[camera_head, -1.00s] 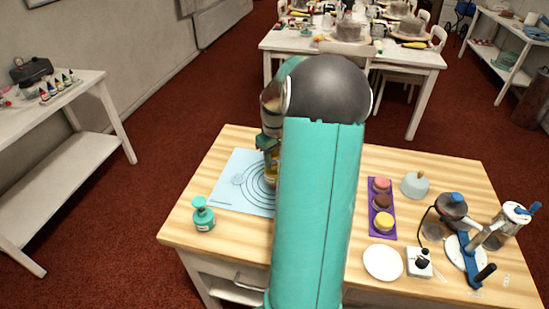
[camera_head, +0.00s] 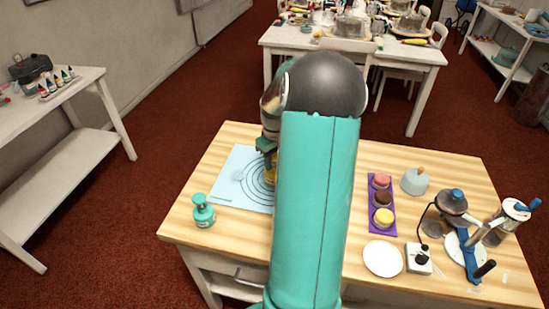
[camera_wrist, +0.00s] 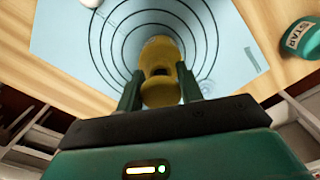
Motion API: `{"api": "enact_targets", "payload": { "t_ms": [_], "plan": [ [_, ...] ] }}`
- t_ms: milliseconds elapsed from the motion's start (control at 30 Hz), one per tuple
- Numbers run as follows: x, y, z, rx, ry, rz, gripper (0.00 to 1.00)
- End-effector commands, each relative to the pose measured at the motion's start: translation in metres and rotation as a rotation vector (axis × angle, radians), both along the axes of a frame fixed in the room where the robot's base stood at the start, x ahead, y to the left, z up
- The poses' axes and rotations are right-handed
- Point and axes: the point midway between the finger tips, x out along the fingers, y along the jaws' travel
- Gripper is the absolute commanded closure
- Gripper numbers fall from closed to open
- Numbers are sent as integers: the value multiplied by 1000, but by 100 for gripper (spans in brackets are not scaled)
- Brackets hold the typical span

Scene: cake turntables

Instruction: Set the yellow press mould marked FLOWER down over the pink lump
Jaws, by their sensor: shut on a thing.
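The yellow press mould (camera_wrist: 160,62) is held between the two fingers of my gripper (camera_wrist: 158,88). It appears over the middle of the ringed circles on the light blue mat (camera_wrist: 75,45). Its FLOWER marking cannot be read. In the head view my arm hides most of the mould (camera_head: 270,174), and my gripper (camera_head: 267,158) is partly visible above the mat (camera_head: 232,192). I cannot tell whether the mould touches the mat. No pink lump shows on the visible part of the mat; the area under the mould is hidden.
A green mould marked STAR (camera_wrist: 302,38) stands beside the mat, also in the head view (camera_head: 203,211). A small whitish object (camera_wrist: 91,3) is at the wrist view's top edge. A purple tray (camera_head: 374,229) with pink, brown and yellow pieces, a white plate (camera_head: 382,259) and appliances stand right.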

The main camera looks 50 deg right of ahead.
Motion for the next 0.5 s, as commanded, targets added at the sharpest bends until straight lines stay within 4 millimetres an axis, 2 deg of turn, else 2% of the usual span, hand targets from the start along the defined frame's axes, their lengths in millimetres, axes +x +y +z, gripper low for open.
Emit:
{"api": "enact_targets", "payload": {
  "t_ms": [500],
  "plan": [
    [0, 0, -14, 0, -1, 1, 100]
  ]
}}
